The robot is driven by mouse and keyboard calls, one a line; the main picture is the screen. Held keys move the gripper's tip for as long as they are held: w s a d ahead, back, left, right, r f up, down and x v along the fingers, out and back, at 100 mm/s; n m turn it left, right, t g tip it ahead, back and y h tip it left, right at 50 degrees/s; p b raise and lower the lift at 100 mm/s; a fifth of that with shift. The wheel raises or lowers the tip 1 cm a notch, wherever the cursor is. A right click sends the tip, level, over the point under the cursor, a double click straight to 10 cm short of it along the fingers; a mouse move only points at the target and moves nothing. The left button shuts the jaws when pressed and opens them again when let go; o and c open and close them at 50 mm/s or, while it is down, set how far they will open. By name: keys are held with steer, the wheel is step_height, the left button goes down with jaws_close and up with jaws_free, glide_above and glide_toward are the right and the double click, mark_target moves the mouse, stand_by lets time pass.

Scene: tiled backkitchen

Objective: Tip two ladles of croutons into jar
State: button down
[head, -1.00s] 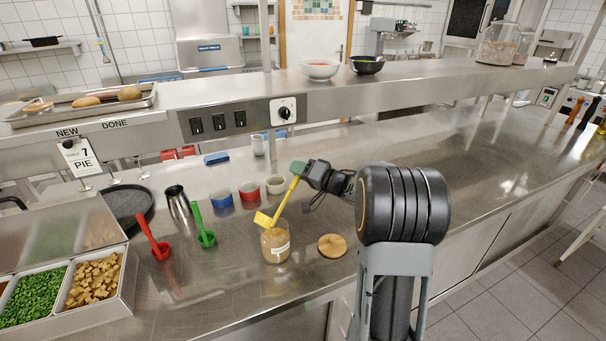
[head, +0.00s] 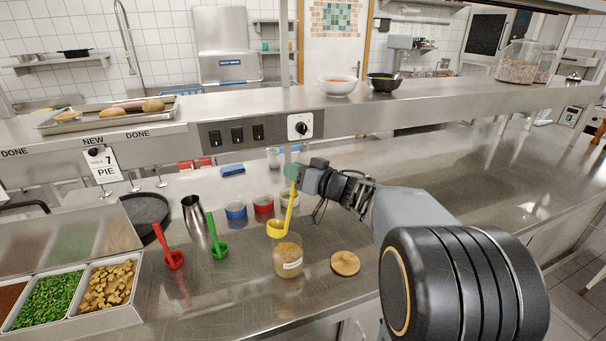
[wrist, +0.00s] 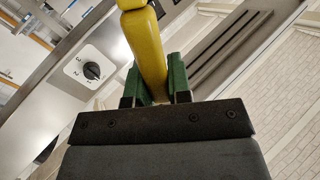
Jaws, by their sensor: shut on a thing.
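My gripper (head: 294,172) is shut on the handle of the yellow ladle (head: 288,207), whose bowl hangs above the left side of the jar's mouth. I cannot tell whether anything is in the ladle's bowl. In the wrist view the yellow handle (wrist: 147,50) stands between the green fingertips (wrist: 158,82). The glass jar (head: 290,262) stands upright and open on the steel counter, with brown contents and a white label. The croutons (head: 108,287) lie in the right compartment of the steel bin at the left.
Red (head: 168,250) and green (head: 216,238) ladles stand left of the jar. A round wooden lid (head: 345,263) lies to its right. A steel cup (head: 195,215) and small red (head: 263,205) and blue (head: 236,210) pots stand behind. The counter at the right is clear.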

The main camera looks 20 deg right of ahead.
steer(key=s+a+r+n, duration=0.3)
steer(key=a+n, duration=0.1)
steer(key=a, duration=0.1)
steer(key=shift+s+a+r, duration=0.15)
steer(key=shift+s+r, duration=0.05)
steer(key=shift+r, duration=0.15)
stand_by(0.5)
